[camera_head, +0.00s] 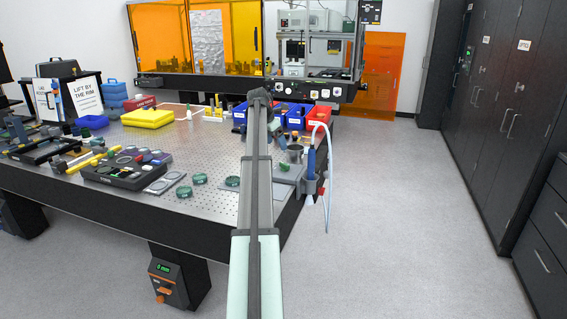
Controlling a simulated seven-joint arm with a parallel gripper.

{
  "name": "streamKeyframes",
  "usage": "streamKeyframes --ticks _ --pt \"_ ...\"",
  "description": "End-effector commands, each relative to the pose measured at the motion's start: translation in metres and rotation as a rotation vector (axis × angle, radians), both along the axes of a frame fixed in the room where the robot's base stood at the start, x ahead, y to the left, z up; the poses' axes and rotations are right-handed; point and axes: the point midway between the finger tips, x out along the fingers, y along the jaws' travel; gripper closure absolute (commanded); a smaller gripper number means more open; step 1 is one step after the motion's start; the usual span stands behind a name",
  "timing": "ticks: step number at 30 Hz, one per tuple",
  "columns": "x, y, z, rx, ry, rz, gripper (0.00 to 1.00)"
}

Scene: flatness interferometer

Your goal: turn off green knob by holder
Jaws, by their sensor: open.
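A small green piece (284,167), which may be the green knob, shows on the grey block at the table's right edge, just right of my arm. It is too small to tell its setting. Beside it a holder (310,186) on the table edge carries a blue-bodied tool (311,160) with a pale hose. A small red part (321,190) sits on the holder's right side. My arm reaches up the middle of the view over the table to a dark end. No jaws can be made out there, so my gripper is hidden.
The perforated table (215,150) holds several green discs, a black tray (125,167) and a yellow case (147,118). Blue bins and a red bin (318,117) stand behind the holder. A grey cup (294,153) is near it. Floor right of the table is clear up to dark cabinets.

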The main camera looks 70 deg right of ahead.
Motion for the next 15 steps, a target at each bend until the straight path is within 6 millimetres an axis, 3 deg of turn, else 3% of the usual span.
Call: streamKeyframes --ticks 15 --pt "-0.017 -0.029 -0.082 0.001 0.0 -0.002 0.15"
